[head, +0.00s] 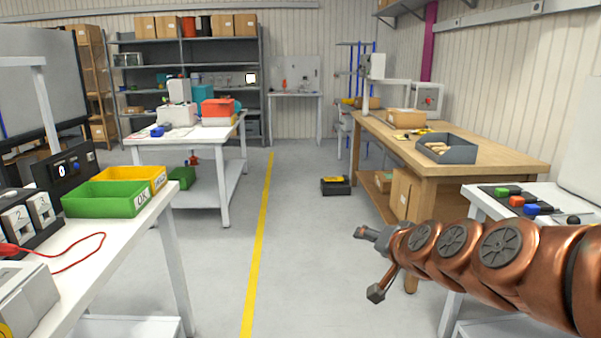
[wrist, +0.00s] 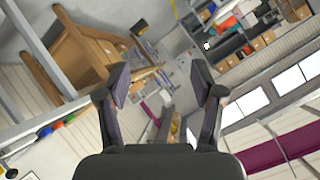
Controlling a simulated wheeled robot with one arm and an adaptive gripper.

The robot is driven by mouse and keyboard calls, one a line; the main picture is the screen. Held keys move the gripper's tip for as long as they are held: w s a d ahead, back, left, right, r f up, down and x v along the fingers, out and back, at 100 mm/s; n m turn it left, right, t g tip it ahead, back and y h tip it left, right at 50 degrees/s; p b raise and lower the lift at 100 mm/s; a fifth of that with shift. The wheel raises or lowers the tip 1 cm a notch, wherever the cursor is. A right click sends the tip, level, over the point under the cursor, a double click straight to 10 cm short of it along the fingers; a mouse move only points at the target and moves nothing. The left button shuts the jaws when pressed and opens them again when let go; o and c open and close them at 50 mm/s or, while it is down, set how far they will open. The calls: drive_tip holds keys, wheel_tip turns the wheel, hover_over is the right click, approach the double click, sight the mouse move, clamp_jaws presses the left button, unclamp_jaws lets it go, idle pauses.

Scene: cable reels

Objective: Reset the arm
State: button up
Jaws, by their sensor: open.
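My copper-coloured arm reaches in from the right edge of the head view, with my gripper (head: 368,262) at its left end, over the floor aisle. In the wrist view my gripper (wrist: 163,90) has its two dark fingers spread wide apart. Nothing is between them but the distant room. The wrist view is tilted, with the wooden workbench at its upper left and shelves at its upper right. No cable reel can be made out for certain.
A white table with a green bin (head: 105,199) and a yellow bin (head: 132,175) stands at left. The wooden workbench (head: 500,163) and a white table with coloured buttons (head: 516,201) stand at right. A black box (head: 335,187) lies on the floor.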

drive_tip(key=s+a+f+n+g, duration=0.4)
drive_tip(key=s+f+g, duration=0.2)
drive_tip(key=s+f, duration=0.7)
drive_tip(key=s+d+f+g+h, duration=0.1)
drive_tip(key=s+d+g, duration=0.15)
drive_tip(key=s, duration=0.65)
drive_tip(key=s+d+f+n+g+h, duration=0.15)
drive_tip(key=s+g, duration=0.25)
drive_tip(key=s, duration=0.4)
drive_tip(key=s+d+g+h, duration=0.1)
drive_tip(key=s+d+g, duration=0.2)
drive_tip(key=s, duration=0.6)
wheel_tip(320, 180, up, 17)
drive_tip(key=w+t+p, duration=0.2)
drive_tip(key=p, duration=1.3)
drive_tip(key=shift+a+f+y+p, duration=0.2)
drive_tip(key=shift+a+y+p, duration=0.05)
drive_tip(key=shift+y+p, duration=0.1)
